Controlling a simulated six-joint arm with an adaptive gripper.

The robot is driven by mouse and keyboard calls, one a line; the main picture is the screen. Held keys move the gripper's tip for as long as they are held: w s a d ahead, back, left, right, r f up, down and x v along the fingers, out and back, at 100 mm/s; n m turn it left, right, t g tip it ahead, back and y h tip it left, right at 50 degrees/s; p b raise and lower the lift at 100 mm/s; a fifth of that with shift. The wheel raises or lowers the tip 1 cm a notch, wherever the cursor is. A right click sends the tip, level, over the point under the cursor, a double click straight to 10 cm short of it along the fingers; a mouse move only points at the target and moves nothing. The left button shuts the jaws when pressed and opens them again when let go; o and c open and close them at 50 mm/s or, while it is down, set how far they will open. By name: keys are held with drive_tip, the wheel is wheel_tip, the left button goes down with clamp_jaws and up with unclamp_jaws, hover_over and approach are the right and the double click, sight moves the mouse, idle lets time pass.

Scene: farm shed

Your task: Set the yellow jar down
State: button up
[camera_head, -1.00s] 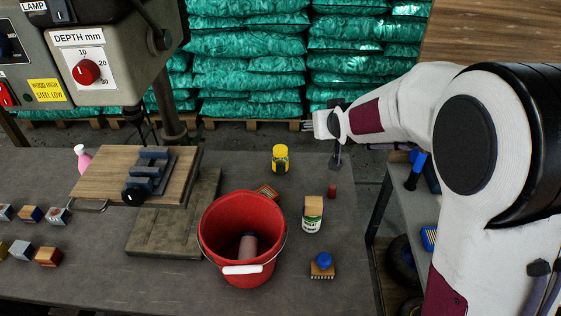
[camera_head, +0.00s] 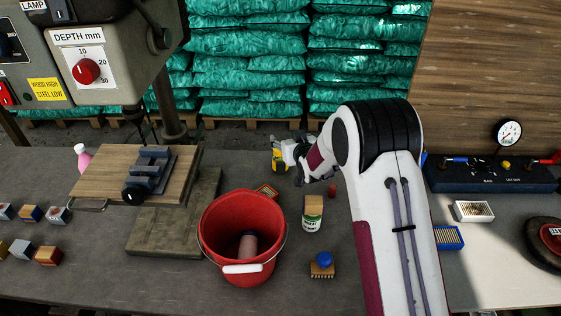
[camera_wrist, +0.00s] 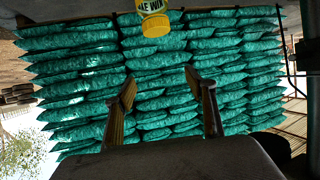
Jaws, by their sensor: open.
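The yellow jar (camera_head: 278,163) stands upright on the workbench behind the red bucket. My gripper (camera_head: 284,150) is at its right side and partly hides its upper part. In the wrist view, the jar (camera_wrist: 154,22) shows upside down at the top edge, cut off by the frame. The two fingers of my gripper (camera_wrist: 162,82) are spread, with only the sacks behind visible between them. The jar appears beyond the fingertips in that view; whether a finger touches it cannot be told.
The red bucket (camera_head: 206,232) holds a pinkish object. A white-and-green can (camera_head: 311,223) with a block on top and a brush (camera_head: 322,266) stand to its right. A drill press with a wooden board (camera_head: 105,183) is at left. Green sacks (camera_head: 247,60) are stacked behind the bench.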

drive_tip(key=shift+w+a+f, duration=0.25)
drive_tip(key=shift+a+f, duration=0.2)
drive_tip(key=shift+f, duration=0.35)
drive_tip(key=shift+f, duration=0.1)
hover_over(280, 159)
drive_tip(key=s+d, duration=0.2)
drive_tip(key=s, duration=0.1)
drive_tip(key=shift+s+f, duration=0.1)
drive_tip(key=shift+f, duration=2.7)
drive_tip(key=shift+s+f+x, duration=0.1)
drive_tip(key=shift+f+x, duration=0.1)
drive_tip(key=shift+x, duration=1.2)
drive_tip(key=shift+s+f+x, duration=0.1)
drive_tip(key=shift+f+x, duration=0.1)
drive_tip(key=shift+x, duration=1.15)
clamp_jaws()
